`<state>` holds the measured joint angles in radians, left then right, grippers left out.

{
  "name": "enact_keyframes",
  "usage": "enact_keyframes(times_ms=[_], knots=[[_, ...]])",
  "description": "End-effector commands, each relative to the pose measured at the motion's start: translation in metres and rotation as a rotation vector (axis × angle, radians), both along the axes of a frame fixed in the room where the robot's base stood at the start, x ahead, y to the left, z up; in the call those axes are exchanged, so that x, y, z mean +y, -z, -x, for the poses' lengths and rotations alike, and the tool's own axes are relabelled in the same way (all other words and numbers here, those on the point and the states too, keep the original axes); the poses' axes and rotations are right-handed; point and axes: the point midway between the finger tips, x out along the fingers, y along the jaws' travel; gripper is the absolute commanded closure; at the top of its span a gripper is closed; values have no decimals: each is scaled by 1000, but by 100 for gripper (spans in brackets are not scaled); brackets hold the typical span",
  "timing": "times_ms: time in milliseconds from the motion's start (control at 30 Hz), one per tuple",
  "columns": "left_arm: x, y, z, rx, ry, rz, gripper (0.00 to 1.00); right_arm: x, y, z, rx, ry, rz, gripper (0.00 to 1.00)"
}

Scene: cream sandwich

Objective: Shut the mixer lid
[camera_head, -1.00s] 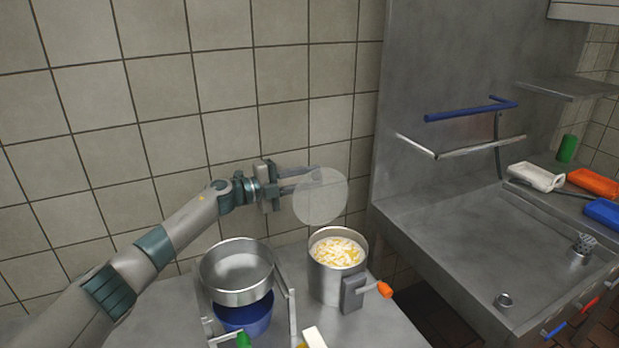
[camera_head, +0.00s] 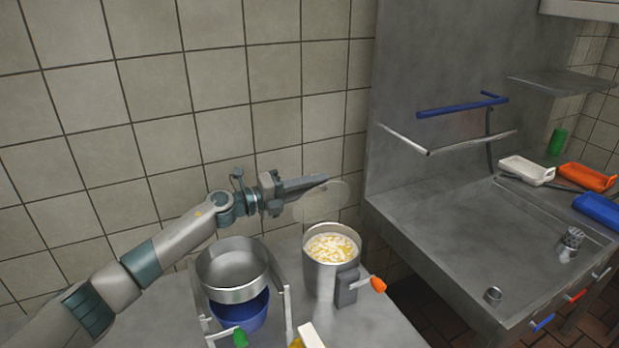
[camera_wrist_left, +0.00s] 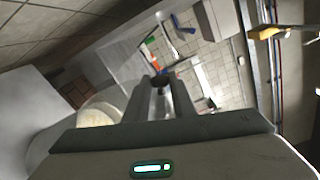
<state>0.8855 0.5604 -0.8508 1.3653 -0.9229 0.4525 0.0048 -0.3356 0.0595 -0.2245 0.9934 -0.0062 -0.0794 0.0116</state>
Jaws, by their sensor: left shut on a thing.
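The mixer (camera_head: 345,285) is a steel pot on the steel table at the centre, with an orange-tipped handle at its side. It is open at the top and holds a pale yellow and white mix. The mixer lid (camera_head: 325,205) is a translucent round disc, tilted in the air just above and behind the pot, apart from its rim. My left gripper (camera_head: 322,181) is shut on the lid at its upper edge. In the left wrist view my gripper's fingers (camera_wrist_left: 160,85) are close together; a pale round shape lies to their left. My right gripper is not in view.
A steel bowl (camera_head: 232,294) stands left of the mixer, over a blue bowl (camera_head: 240,315). A green-tipped handle (camera_head: 240,338) is in front. A steel sink (camera_head: 480,230) lies to the right, with white, orange and blue trays at its far side. The tiled wall is behind.

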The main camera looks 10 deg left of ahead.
Motion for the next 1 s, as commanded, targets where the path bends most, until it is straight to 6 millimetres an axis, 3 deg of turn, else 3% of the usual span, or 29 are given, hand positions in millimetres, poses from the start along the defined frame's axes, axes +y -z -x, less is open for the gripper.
enact_keyframes(times_ms=[233,733,767,800,1000], knots=[[-9,4,13,-91,1,-63,100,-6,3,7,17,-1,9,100],[-10,5,16,-114,0,-78,100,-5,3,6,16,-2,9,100],[-10,5,16,-114,0,-78,70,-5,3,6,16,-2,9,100],[-10,5,16,-114,0,-78,61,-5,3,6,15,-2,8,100],[-10,5,16,-114,0,-78,59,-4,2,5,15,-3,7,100]])
